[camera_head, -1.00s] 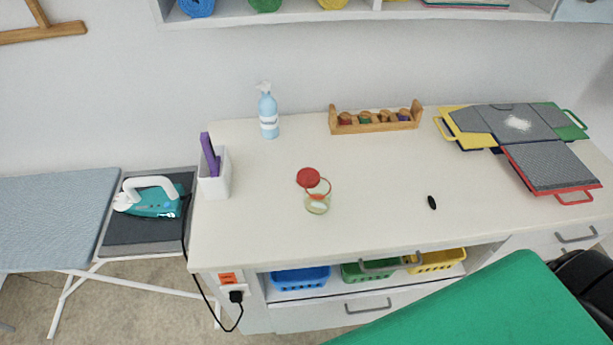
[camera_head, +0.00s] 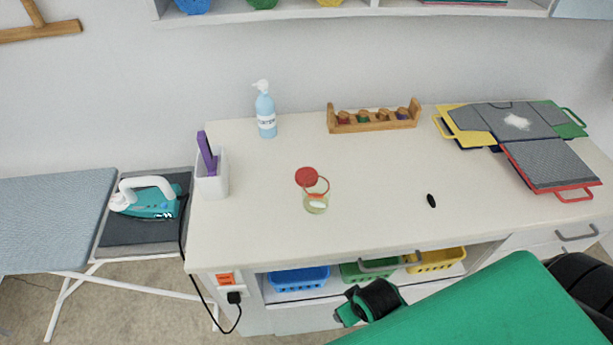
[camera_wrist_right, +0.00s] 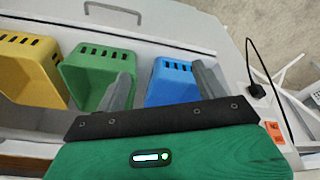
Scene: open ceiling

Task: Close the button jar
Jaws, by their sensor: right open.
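The button jar (camera_head: 317,205) is a small clear jar on the white table, left of centre. Its red lid (camera_head: 307,176) is raised and stands open behind the jar mouth, joined by a red ring. In the head view, part of my right gripper (camera_head: 345,314) shows below the table's front edge, well apart from the jar. In the right wrist view, its two grey fingers (camera_wrist_right: 163,85) are spread with nothing between them, above the baskets. The jar is not in the wrist view. My left gripper is not in view.
The white table (camera_head: 270,225) is clear around the jar. A dark oval object (camera_head: 431,201) lies to its right. A white holder (camera_head: 212,180), pump bottle (camera_head: 265,112) and wooden rack (camera_head: 374,120) stand around. Blue (camera_head: 298,278), green (camera_head: 365,270) and yellow (camera_head: 436,259) baskets sit below.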

